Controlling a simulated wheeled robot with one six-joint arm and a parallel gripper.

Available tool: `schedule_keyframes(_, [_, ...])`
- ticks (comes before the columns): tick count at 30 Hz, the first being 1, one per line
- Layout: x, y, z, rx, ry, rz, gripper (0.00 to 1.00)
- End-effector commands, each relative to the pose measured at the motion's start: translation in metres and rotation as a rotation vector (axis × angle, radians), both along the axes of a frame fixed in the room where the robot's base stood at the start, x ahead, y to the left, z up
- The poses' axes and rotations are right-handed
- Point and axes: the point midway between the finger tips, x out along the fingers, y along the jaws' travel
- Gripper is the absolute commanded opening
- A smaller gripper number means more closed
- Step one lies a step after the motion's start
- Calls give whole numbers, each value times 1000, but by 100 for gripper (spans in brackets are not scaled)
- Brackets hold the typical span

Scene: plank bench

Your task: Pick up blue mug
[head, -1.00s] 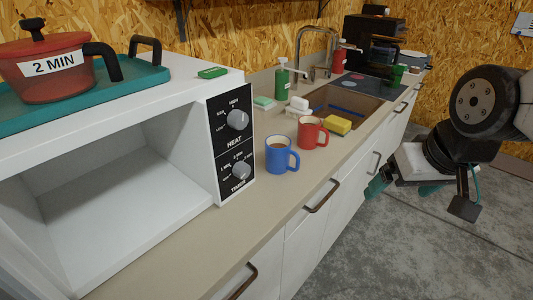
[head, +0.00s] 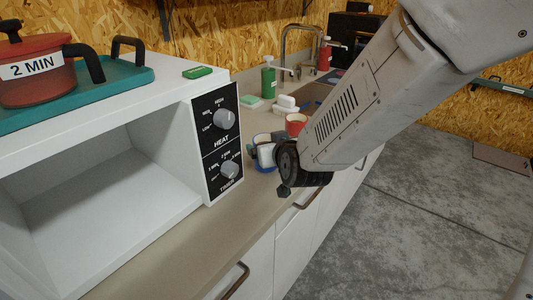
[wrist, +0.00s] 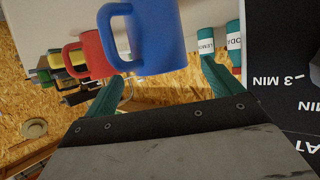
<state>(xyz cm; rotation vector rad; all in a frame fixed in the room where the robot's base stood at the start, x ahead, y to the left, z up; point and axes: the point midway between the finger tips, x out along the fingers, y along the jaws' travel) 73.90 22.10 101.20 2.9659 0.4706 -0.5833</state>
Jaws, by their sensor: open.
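The blue mug (wrist: 160,38) stands on the counter, and in the wrist view it fills the top middle with its handle to the left. In the head view my arm hides most of it; a little blue (head: 263,170) shows low beside the microwave. My gripper (wrist: 163,72) is open, with one teal finger on each side of the mug's near part in the wrist view. I cannot tell whether the fingers touch it. In the head view my gripper (head: 268,154) is at the mug, partly hidden by my wrist.
A red mug (head: 296,124) stands close behind the blue one. The white microwave (head: 150,215) with its dials is close on the left. A green soap bottle (head: 268,80) and white dish (head: 286,104) are farther back. The front counter (head: 200,255) is clear.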

Motion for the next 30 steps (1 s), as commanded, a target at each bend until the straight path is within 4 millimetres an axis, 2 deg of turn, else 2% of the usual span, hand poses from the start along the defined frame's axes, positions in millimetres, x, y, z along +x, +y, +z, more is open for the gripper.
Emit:
schedule_keyframes(9, [37, 13, -18, -2, 1, -1, 91])
schedule_keyframes(17, [41, 15, -19, -1, 1, 1, 91])
schedule_keyframes(18, [41, 15, -19, 0, 1, 1, 88])
schedule_keyframes(24, [41, 15, -19, 0, 1, 1, 33])
schedule_keyframes(25, [41, 15, -19, 0, 1, 1, 27])
schedule_keyframes(30, [41, 15, -18, 0, -1, 0, 27])
